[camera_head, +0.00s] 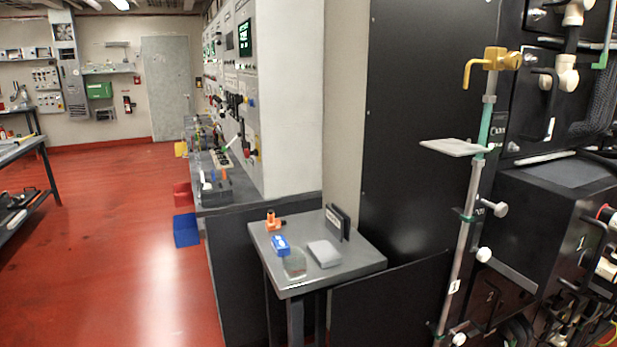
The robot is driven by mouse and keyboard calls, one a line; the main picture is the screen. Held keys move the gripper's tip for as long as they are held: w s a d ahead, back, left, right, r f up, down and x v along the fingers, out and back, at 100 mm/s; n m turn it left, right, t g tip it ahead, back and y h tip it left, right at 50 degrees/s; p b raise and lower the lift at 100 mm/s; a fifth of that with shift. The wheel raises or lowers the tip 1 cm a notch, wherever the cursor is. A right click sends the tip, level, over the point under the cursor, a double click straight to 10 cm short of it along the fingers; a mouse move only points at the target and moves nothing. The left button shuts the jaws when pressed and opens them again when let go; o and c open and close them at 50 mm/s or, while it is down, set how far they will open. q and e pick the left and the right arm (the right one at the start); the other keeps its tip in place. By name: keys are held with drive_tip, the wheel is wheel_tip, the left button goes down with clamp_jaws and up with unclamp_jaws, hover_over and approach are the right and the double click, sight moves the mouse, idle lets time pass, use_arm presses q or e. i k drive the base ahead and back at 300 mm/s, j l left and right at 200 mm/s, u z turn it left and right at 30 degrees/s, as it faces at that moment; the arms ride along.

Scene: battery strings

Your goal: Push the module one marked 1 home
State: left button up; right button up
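A dark box-shaped module marked 1 (558,215) is at the right edge of the head view. Its top and the face bearing the number show, and a black handle is on that face. It stands out from the dark rack (440,110) beside it. The right part of it is cut off by the picture edge. Neither of my grippers is in view.
A metal pole (465,220) with a brass clamp (492,63) and small plate (455,147) stands left of the module. Cables hang at the lower right. A small grey table (350,262) holds several small items. Red floor (120,240) is open at left.

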sight(554, 231)
drive_tip(key=z, duration=1.6)
drive_tip(key=i+l+z, duration=0.1)
drive_tip(key=i+l, duration=0.15)
drive_tip(key=i+l+z, duration=0.15)
drive_tip(key=i, duration=0.3)
drive_tip(key=l, duration=0.1)
